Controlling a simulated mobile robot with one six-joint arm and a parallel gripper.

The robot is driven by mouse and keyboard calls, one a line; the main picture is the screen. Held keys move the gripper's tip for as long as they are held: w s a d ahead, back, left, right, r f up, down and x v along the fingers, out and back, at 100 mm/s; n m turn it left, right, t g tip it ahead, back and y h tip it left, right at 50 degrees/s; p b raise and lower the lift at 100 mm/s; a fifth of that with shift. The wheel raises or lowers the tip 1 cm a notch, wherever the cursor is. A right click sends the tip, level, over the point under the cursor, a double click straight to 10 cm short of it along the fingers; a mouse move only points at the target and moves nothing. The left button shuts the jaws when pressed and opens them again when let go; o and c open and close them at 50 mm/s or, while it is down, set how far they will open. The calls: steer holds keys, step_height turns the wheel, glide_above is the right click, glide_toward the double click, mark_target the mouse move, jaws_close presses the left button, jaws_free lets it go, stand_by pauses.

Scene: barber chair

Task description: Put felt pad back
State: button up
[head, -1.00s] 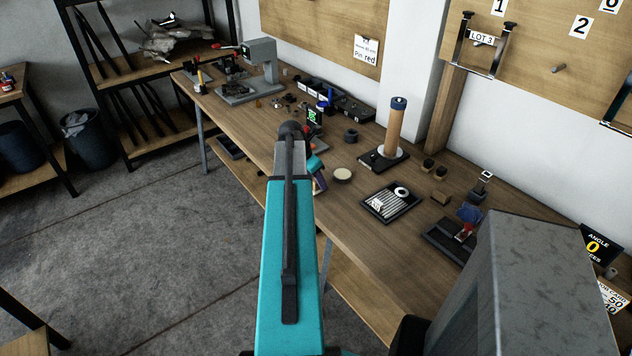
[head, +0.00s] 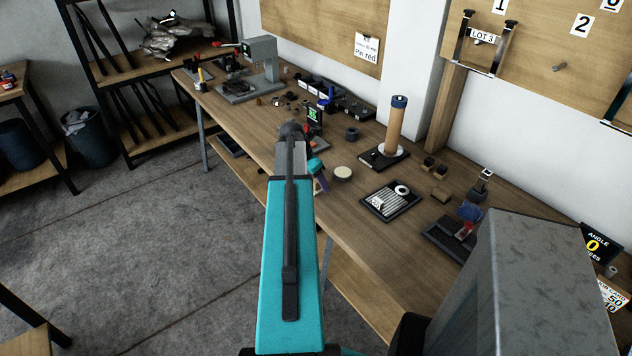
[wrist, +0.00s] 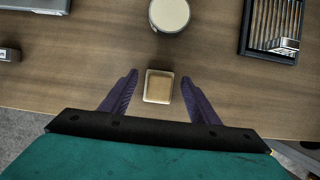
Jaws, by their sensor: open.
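A small square tan piece with a pale rim (wrist: 159,86) lies near the table's front edge in the wrist view; it may be the felt pad, but I cannot tell for sure. My gripper (wrist: 159,86) is open, with its two purple fingers on either side of the piece and a gap at each side. In the head view my arm hides the piece, and only part of my gripper (head: 320,176) shows at the table edge. A round cream-topped disc (head: 343,173) sits just beyond; it also shows in the wrist view (wrist: 170,14).
A black tray with pale rods and a white ring (head: 391,201) stands to the right on the workbench (head: 375,265). A tan post on a dark base (head: 395,128) stands behind. Small tan blocks (head: 440,195) and a dark holder (head: 448,239) are further right.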

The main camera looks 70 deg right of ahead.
steer(key=b+v, duration=0.2)
steer(key=v, duration=1)
stand_by(0.3)
steer(key=shift+d+r, duration=0.1)
steer(key=shift+r, duration=0.05)
steer(key=shift+w, duration=0.1)
stand_by(0.5)
